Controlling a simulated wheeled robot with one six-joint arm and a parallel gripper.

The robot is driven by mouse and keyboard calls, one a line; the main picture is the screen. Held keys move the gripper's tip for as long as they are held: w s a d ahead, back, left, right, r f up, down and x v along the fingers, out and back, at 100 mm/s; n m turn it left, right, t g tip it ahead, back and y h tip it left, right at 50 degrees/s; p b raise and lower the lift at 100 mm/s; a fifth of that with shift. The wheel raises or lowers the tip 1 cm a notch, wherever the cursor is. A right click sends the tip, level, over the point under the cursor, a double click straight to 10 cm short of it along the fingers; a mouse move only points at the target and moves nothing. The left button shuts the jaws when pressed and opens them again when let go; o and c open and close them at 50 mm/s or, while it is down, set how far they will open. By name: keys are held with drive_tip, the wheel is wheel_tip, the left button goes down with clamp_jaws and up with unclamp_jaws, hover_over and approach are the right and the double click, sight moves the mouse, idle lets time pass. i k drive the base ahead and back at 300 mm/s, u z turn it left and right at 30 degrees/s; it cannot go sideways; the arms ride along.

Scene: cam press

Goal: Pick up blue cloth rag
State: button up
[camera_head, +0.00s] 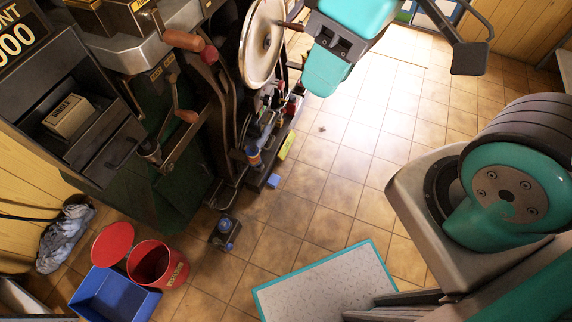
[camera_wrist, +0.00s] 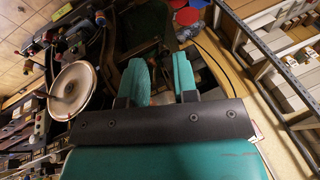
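A crumpled grey-blue bundle (camera_head: 65,238) lies on the floor by the wooden wall at the far left of the head view. It looks like cloth, but I cannot tell for sure that it is the blue rag. A small plain blue piece (camera_head: 274,181) lies on the tiles beside the machine's base; its material is unclear. My gripper (camera_wrist: 160,65) has teal fingers with a clear gap and nothing between them in the wrist view. In the head view my gripper (camera_head: 322,75) is high at the top centre, beside the machine's wheel and apart from both.
The machine (camera_head: 115,175) fills the left. A red bucket (camera_head: 158,264), a round red lid (camera_head: 113,244) and a blue bin (camera_head: 113,295) stand at its foot. A small dark device (camera_head: 225,234) and a light teal-edged mat (camera_head: 325,283) lie on the floor. The middle tiles are clear.

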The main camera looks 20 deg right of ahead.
sight(273, 181)
drive_tip(key=z, duration=1.8)
drive_tip(key=i, duration=1.25)
drive_tip(key=u, duration=2.7)
